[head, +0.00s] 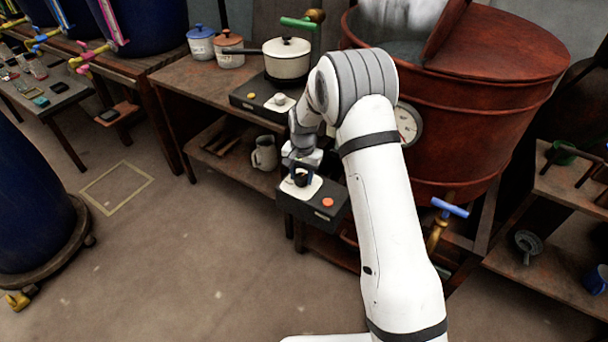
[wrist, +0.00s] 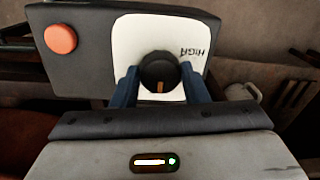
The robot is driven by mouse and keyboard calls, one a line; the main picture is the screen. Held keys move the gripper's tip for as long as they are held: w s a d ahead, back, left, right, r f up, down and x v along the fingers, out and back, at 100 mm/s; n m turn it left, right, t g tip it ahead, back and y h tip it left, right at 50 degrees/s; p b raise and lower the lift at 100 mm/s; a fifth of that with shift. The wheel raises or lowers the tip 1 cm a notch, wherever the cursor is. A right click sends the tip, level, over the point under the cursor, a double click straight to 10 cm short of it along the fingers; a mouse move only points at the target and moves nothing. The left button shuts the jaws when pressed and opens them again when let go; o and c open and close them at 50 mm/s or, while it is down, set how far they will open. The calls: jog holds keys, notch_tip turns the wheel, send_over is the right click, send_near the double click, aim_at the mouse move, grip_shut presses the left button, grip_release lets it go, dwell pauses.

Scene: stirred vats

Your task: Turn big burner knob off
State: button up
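The big burner control box (head: 312,208) is dark, with a white plate (head: 289,188) and a black knob on it. In the wrist view the knob (wrist: 159,71) stands on the white plate (wrist: 127,38). Its orange mark faces the bottom of the picture. The upside-down word HIGH is to its right. My gripper (wrist: 159,75) has its blue fingers on either side of the knob, very close to it. I cannot tell whether both fingers press on it. In the head view my gripper (head: 302,170) is over the box, and part of the knob is hidden.
An orange button (wrist: 60,39) sits beside the plate. Behind is a bench with a smaller burner (head: 262,98) and a cream pot (head: 287,60). A red vat (head: 470,120) with a gauge (head: 408,124) stands right of my arm. A grey mug (head: 264,153) is on the lower shelf.

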aim_at(302, 177)
jog(key=o, duration=0.4)
jog(key=shift+o, duration=0.2)
notch_tip(302, 177, up, 8)
jog(key=shift+d+f+p, duration=0.15)
jog(key=shift+p, duration=0.35)
